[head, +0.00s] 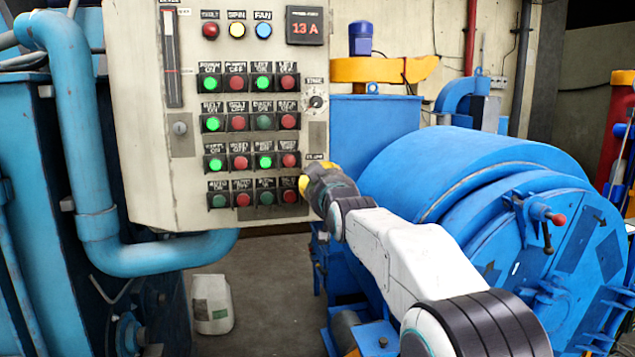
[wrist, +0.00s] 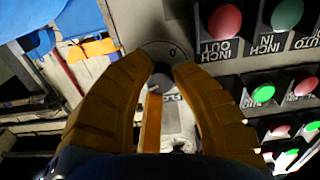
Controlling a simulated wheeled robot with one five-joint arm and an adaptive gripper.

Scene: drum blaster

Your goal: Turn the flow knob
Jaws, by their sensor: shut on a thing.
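The control panel (head: 150,130) fills the upper left of the head view. My gripper (head: 304,185) is at its lower right edge, just under a small label that seems to read FLOW. The gripper hides the knob there in the head view. In the wrist view, which shows the panel upside down, my two yellow-brown fingers (wrist: 161,72) close around the small dark flow knob (wrist: 162,68). A round grey dial plate (wrist: 166,49) with a mark like a 0 shows just beyond the fingertips. The knob's pointer is hidden, so its setting cannot be told.
Rows of green and red buttons (head: 239,124) lie left of my gripper, the nearest a red one (head: 289,196). Another dial knob (head: 316,102) sits above. A large blue drum (head: 480,190) stands close on the right. A blue pipe (head: 85,140) runs at the left.

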